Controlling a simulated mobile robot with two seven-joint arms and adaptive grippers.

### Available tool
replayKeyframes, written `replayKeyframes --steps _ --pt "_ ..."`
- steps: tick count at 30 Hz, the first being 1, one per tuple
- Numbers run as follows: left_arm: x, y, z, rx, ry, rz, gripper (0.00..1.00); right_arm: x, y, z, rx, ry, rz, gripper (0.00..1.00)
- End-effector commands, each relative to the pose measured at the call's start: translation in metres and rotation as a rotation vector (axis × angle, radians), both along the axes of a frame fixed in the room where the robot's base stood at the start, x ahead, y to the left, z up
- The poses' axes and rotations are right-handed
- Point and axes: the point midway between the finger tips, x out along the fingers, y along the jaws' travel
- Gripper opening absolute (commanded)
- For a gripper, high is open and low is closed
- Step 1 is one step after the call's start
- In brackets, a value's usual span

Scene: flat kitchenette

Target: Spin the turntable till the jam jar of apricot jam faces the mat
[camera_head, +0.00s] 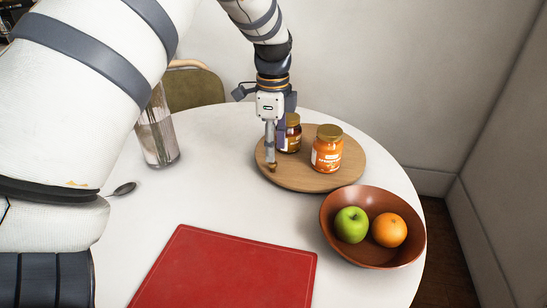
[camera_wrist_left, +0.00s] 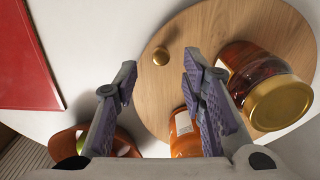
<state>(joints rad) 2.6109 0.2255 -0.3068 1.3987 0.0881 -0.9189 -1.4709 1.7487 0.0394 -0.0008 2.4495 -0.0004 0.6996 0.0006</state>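The round wooden turntable (camera_head: 310,180) stands at the back of the white table and also shows in the left wrist view (camera_wrist_left: 205,35). The orange apricot jam jar (camera_head: 327,152) stands upright on its right part; in the left wrist view (camera_wrist_left: 183,138) a finger partly hides it. A dark jam jar (camera_head: 293,138) stands beside it, partly behind my gripper. A small round knob (camera_wrist_left: 160,56) sits near the turntable's edge. My left gripper (camera_head: 275,152) points down over that edge, its fingers apart and empty, the knob between their tips in the wrist view. The red mat (camera_head: 225,270) lies at the front.
A brown bowl (camera_head: 335,225) with a green apple (camera_head: 351,225) and an orange (camera_head: 389,230) stands right of the mat, close to the turntable. A glass (camera_head: 158,135) and a spoon (camera_head: 122,189) are at left. A chair (camera_head: 193,88) stands behind the table.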

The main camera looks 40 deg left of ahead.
Motion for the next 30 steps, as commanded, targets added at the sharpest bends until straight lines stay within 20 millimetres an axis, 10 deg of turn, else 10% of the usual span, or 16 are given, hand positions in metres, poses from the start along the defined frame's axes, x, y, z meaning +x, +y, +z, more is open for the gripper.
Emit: replayKeyframes --steps 6,16,21,30 --pt "0.000 0.000 -0.037 0.001 0.003 -0.001 0.37 -0.003 0.000 -0.004 0.001 0.011 0.001 0.40" --pt "0.000 0.000 -0.042 0.001 -0.001 -0.001 0.37 -0.003 0.000 -0.004 0.001 0.011 0.001 0.40" --pt "0.000 0.000 -0.042 0.001 -0.001 -0.001 0.00 -0.003 0.000 -0.004 0.001 0.011 0.001 0.40" --pt "0.001 0.001 -0.042 0.001 -0.001 -0.003 0.00 -0.004 0.000 -0.004 0.001 0.013 0.001 0.40"
